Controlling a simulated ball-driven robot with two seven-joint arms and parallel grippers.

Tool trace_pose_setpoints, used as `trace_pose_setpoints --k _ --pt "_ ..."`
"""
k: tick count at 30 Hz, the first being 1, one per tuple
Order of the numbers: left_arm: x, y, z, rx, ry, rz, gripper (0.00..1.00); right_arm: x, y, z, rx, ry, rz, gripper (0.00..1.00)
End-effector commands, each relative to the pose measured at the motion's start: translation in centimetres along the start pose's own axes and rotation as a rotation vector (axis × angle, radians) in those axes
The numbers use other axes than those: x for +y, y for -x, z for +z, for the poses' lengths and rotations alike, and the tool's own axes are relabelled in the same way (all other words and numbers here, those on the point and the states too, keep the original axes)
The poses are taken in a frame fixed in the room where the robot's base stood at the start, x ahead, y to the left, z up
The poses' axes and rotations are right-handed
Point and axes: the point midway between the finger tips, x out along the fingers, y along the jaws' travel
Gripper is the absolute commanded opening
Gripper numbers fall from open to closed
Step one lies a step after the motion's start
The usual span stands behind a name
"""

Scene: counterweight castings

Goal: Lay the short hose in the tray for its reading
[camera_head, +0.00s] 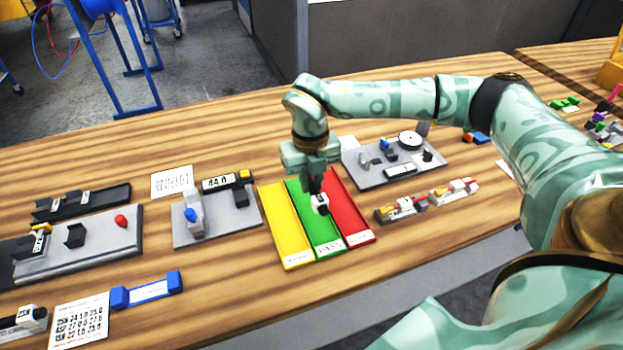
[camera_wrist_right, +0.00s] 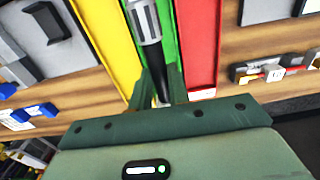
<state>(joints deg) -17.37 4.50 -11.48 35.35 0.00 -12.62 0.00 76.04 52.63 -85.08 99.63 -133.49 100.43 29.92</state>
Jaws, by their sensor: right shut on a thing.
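My right gripper (camera_head: 314,186) is shut on the short hose (camera_head: 320,205), a small black piece with a light grey, ringed end. The hose is over the green tray (camera_head: 297,208), the middle one of three side by side, with a PASS label at its near end. In the right wrist view the hose (camera_wrist_right: 146,22) runs between the fingers (camera_wrist_right: 161,88) with green behind it. I cannot tell whether it touches the tray floor. The yellow tray (camera_head: 283,232) is on the left and the red tray (camera_head: 347,215) on the right. My left gripper is out of view.
A grey fixture (camera_head: 215,222) with a display that seems to read 44.0 stands left of the trays. Another fixture plate (camera_head: 395,168) is behind them to the right. A rack of small parts (camera_head: 428,199) lies right of the red tray. Bare wood lies in front.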

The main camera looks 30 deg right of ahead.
Motion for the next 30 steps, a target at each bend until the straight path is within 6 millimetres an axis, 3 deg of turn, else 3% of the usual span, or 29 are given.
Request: trace_pose_setpoints --k 5,21,30 --pt "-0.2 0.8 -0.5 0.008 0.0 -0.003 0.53 0.0 0.3 -0.1 0.0 -0.001 0.001 0.0" --pt "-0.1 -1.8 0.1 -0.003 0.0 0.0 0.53 0.1 -5.3 0.0 0.0 0.0 0.001 0.0" --pt "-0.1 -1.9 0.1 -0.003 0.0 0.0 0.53 0.1 -5.6 0.0 -0.001 0.0 0.002 0.0"
